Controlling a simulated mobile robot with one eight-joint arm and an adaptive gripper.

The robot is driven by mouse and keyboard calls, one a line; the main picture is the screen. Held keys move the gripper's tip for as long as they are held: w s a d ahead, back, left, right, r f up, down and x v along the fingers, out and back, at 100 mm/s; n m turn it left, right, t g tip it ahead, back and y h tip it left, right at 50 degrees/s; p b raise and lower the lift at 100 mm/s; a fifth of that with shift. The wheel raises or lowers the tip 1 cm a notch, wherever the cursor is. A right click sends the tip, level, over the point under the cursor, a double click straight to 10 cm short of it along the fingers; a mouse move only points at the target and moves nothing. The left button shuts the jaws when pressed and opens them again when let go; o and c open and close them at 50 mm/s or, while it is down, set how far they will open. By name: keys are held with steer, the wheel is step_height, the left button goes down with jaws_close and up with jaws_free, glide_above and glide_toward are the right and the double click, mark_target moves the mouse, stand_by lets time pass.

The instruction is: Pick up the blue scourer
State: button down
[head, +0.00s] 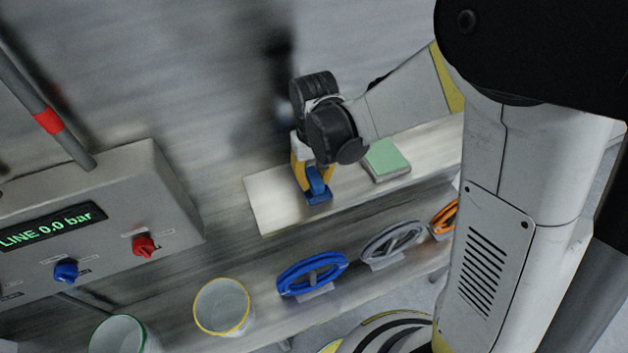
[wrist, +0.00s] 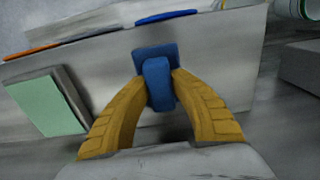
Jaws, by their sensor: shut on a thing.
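The blue scourer (head: 318,185) is a blue block with a raised grip on a flat base. In the head view it is at the left part of a pale board, under my gripper (head: 314,176). In the wrist view the scourer (wrist: 157,82) stands between the yellow fingers of my gripper (wrist: 160,88). The fingers are shut on its raised part, one on each side. Its base seems to be at or just above the board; I cannot tell which.
A green-topped pad (head: 384,158) lies right of the scourer on the board (head: 270,205). Blue (head: 312,273), grey (head: 393,241) and orange (head: 445,216) handwheels line the front. A yellow-rimmed cup (head: 222,306) and a control box (head: 150,190) stand to the left.

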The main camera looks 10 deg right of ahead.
mark_target(316, 177)
steer(key=shift+r, duration=0.1)
steer(key=r, duration=0.4)
steer(key=shift+s+d+r, duration=0.1)
steer(key=shift+d+r, duration=0.05)
steer(key=shift+d, duration=0.1)
steer(key=s+d+r, duration=0.4)
steer(key=d+r, duration=0.2)
steer(key=d, duration=0.4)
steer(key=shift+s+r, duration=0.25)
steer(key=shift+s, duration=0.15)
steer(key=c, duration=2)
jaws_free()
steer(key=shift+c, duration=0.2)
jaws_close()
